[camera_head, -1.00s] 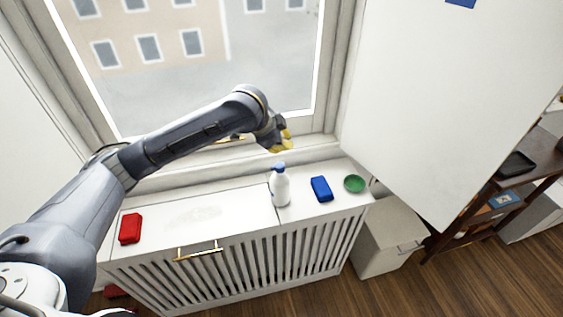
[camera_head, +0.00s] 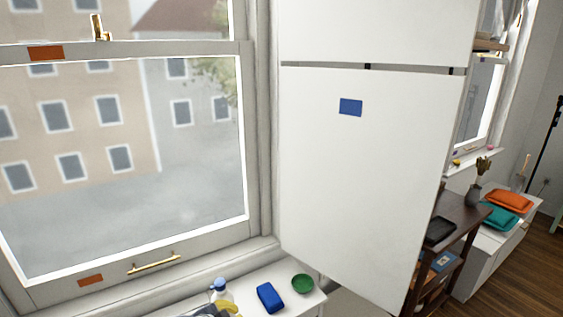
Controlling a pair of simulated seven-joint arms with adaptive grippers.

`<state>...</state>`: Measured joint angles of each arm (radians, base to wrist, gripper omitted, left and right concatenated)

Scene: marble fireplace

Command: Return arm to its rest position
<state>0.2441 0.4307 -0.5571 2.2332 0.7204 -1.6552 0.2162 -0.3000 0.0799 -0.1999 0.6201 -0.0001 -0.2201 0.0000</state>
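Whether the fingers are open or shut cannot be made out, and most of the arm is out of the picture. My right gripper is not in view.
A blue block (camera_head: 270,298) and a green bowl (camera_head: 302,284) stand on the white cabinet top (camera_head: 285,271). The window (camera_head: 130,170) is behind, with a brass handle (camera_head: 153,263). A large white panel (camera_head: 365,170) stands right; a dark shelf (camera_head: 458,222) is beyond it.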

